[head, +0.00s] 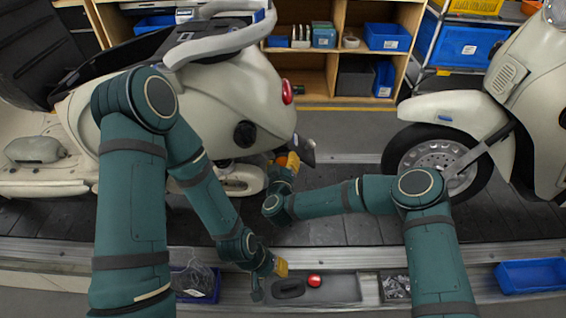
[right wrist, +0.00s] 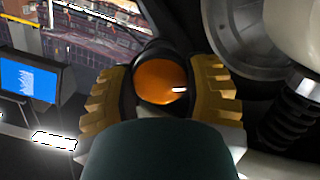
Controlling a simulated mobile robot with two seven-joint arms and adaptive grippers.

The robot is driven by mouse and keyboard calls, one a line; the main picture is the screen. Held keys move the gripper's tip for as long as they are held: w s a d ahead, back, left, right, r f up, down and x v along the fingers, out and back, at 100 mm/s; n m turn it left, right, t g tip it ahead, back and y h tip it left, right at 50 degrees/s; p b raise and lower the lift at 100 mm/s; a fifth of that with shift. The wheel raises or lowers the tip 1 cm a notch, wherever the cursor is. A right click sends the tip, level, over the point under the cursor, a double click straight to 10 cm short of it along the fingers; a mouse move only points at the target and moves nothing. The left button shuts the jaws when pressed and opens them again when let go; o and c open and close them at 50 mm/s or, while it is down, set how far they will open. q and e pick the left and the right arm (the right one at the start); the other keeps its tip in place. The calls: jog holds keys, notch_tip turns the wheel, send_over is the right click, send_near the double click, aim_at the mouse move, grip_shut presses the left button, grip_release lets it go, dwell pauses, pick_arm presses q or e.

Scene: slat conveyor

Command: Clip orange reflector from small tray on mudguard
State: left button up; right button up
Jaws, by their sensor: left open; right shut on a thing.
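An orange round reflector (right wrist: 162,82) sits between the yellow fingers of my right gripper (right wrist: 160,90) in the right wrist view. In the head view, my right gripper (head: 287,160) is shut on it at the rear of the cream scooter, close beside the dark mudguard end (head: 308,151). I cannot tell whether the reflector touches the mudguard. My left gripper (head: 269,280) is open and empty, low over the left end of the small grey tray (head: 338,290). A red round reflector (head: 314,281) and a dark oval part (head: 288,289) lie in that tray.
A second scooter's front wheel (head: 438,165) stands to the right on the slat conveyor (head: 340,220). A blue bin (head: 197,283) is at lower left, a compartment of small metal parts (head: 396,287) right of the tray. Shelves (head: 330,60) stand behind.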

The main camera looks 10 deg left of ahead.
jog(key=shift+w+a, duration=0.2)
jog(key=shift+w, duration=0.7)
jog(key=shift+w+a+b, duration=0.1)
jog(key=shift+w+b, duration=0.25)
jog(key=shift+w, duration=0.3)
dwell(0.4)
jog(key=o, duration=1)
